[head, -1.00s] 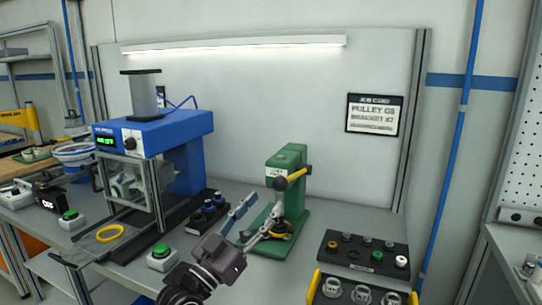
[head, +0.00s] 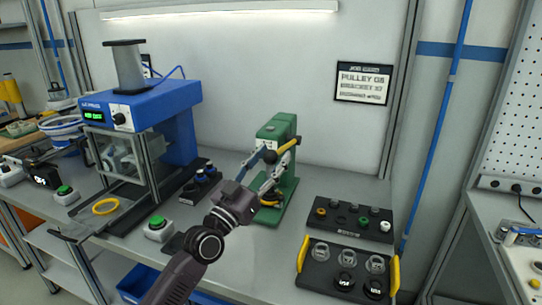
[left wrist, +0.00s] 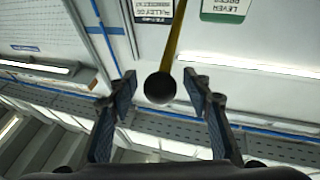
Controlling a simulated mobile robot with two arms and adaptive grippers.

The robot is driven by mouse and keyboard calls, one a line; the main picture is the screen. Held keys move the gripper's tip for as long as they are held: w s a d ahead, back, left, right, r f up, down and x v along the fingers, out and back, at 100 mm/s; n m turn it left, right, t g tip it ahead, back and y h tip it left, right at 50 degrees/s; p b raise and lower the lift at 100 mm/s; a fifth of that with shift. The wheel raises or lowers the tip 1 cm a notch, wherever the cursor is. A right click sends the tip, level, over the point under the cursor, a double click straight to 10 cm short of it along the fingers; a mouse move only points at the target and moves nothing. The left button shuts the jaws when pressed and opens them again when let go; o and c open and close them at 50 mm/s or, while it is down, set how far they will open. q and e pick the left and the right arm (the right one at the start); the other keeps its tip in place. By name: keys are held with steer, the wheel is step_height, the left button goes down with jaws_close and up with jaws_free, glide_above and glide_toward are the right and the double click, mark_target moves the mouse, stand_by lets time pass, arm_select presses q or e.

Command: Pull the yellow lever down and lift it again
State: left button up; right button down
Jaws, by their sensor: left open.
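The yellow lever (head: 286,147) juts from the upper part of the green press (head: 277,128) and ends in a black knob (head: 270,157). My left gripper (head: 262,164) is open beside the knob, with its blue fingers pointing up toward it. In the left wrist view the black knob (left wrist: 160,88) shows between the two spread fingertips, with the yellow lever (left wrist: 176,38) running up behind it. Clear gaps show on both sides of the knob in that view. My right gripper is out of view.
The blue press (head: 150,104) stands left on the bench. A green button box (head: 158,229) sits left of my arm. A black tray with yellow handles (head: 322,268) and a black parts rack (head: 345,237) lie to the right. A job card (head: 363,83) hangs on the wall behind.

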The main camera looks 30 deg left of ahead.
arm_select(q)
jaws_close()
stand_by(0.4)
